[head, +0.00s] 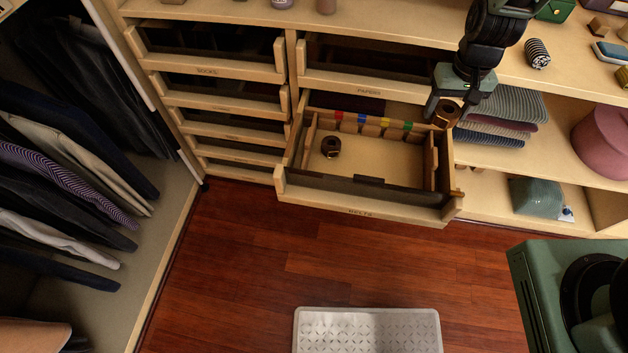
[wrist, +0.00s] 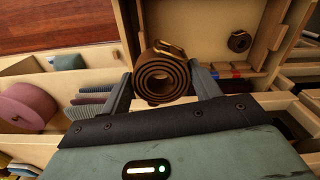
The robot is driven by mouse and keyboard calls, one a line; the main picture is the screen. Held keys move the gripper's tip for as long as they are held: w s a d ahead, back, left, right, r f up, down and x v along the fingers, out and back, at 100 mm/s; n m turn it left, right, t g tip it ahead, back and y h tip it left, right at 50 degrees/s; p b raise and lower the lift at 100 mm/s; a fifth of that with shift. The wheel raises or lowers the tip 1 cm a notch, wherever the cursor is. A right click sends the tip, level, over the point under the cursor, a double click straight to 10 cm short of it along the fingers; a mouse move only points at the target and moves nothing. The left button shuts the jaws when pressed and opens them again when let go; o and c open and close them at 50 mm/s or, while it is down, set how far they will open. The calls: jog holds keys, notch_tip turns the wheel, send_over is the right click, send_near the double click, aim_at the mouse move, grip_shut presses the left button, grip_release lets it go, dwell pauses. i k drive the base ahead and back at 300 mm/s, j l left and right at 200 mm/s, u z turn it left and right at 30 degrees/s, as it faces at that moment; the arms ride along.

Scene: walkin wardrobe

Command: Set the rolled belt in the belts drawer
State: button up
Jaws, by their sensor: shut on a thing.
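The rolled belt (wrist: 162,78) is a brown coil with a brass-coloured buckle on its upper side. My gripper (head: 444,112) is shut on it, one finger on each side of the coil in the wrist view (wrist: 162,84). The belts drawer (head: 368,213) is pulled open, with "BELTS" on its front. My gripper holds the belt above the drawer's back right corner. A second dark rolled belt (head: 330,147) lies in the drawer's left part, and it also shows in the wrist view (wrist: 239,41). The drawer floor right of it looks bare.
Folded clothes (head: 498,112) are stacked on the shelf just right of the drawer. A pink round box (head: 604,142) stands further right. The papers drawer (head: 368,91) lies above the belts drawer. A white perforated mat (head: 367,330) lies on the wooden floor. Coloured tabs (head: 362,119) line the drawer's back.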

aim_at(363, 166)
jog(key=k+j+u, duration=0.1)
jog(key=u, duration=0.4)
jog(key=k+j+u, duration=0.1)
jog(key=j+u, duration=0.2)
jog(key=u, duration=0.15)
jog(key=l+u, duration=0.2)
jog(key=l, duration=0.45)
jog(key=i+l+u, duration=0.2)
jog(key=l, duration=0.5)
jog(key=k+l+u, duration=0.2)
jog(key=l, duration=0.4)
jog(key=l+u, duration=0.2)
jog(key=l, duration=0.5)
jog(key=k+l+u, duration=0.2)
jog(key=l, duration=0.45)
jog(key=i, duration=0.1)
